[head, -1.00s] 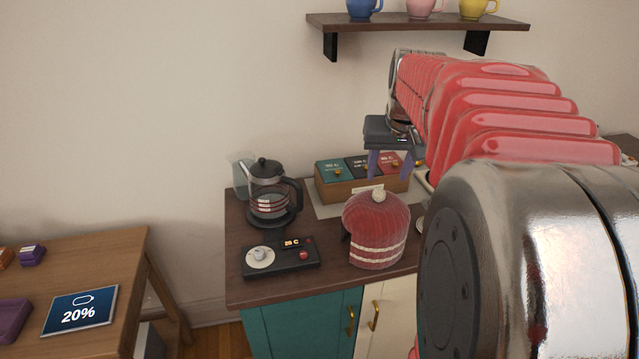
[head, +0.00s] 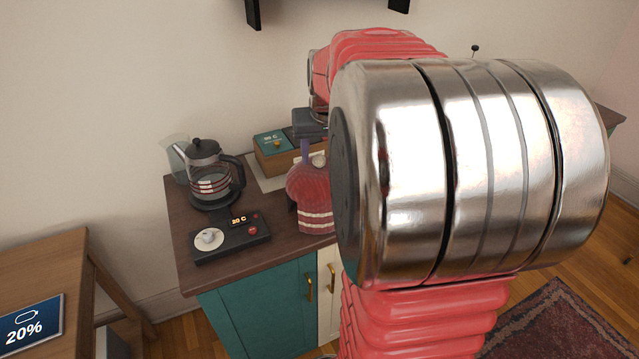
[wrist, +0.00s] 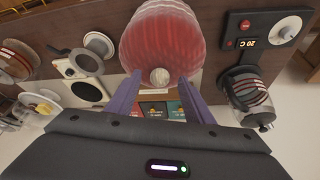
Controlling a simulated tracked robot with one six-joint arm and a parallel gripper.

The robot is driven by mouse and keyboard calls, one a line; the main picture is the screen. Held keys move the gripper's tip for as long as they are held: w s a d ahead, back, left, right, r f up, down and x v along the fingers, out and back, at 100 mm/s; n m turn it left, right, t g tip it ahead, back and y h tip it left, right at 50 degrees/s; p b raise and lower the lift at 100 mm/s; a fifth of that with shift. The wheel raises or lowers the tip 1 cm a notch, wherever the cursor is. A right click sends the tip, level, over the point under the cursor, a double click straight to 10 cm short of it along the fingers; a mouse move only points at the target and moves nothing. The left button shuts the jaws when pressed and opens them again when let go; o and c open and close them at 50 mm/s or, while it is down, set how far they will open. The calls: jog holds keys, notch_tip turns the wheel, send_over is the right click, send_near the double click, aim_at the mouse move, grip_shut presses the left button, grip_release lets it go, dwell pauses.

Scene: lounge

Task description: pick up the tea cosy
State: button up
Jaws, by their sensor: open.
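The tea cosy (head: 309,196) is a red, ribbed dome with pale stripes near its base and a cream bobble on top. It stands on the dark wooden counter (head: 190,262), partly hidden by my arm in the head view. In the wrist view the tea cosy (wrist: 160,40) is at the top centre, with its bobble towards my gripper. My gripper (wrist: 160,82) is open, its two purple fingers apart with the bobble between their tips in the picture. In the head view my gripper (head: 306,150) is just above and behind the bobble. I cannot tell whether it touches.
A glass kettle (head: 210,178) and a black control panel (head: 230,237) stand left of the tea cosy. A wooden tea box (head: 272,158) is behind it. Saucers (wrist: 98,43) and cups lie at the left of the wrist view. A side table (head: 50,262) is at the left.

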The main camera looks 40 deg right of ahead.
jog(key=shift+x, duration=0.9)
grip_shut()
